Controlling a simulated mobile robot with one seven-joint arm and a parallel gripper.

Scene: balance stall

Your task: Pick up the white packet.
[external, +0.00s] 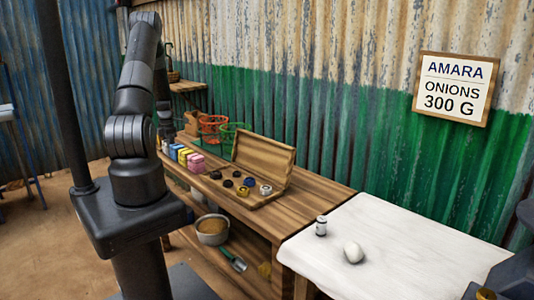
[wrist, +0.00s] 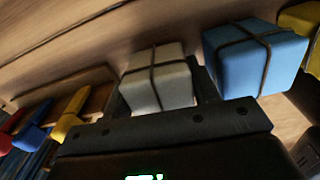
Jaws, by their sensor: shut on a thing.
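The white packet (wrist: 172,88), a pale block tied with dark string, is in the middle of the wrist view. My gripper (wrist: 160,95) is shut on it, with a dark finger on each side. The packet looks upright among the other packets; I cannot tell whether it touches the surface below. In the external view my gripper's fingers and the white packet are mostly hidden at the far end of the wooden table (external: 310,190), beyond my arm.
A blue packet (wrist: 250,60) stands close to the right of my gripper, with a yellow packet (wrist: 305,25) beyond. Red, yellow and blue objects lie at left in the wrist view. Externally, a pink packet (external: 196,163), wire baskets (external: 212,127) and an open wooden box (external: 262,158) share the table.

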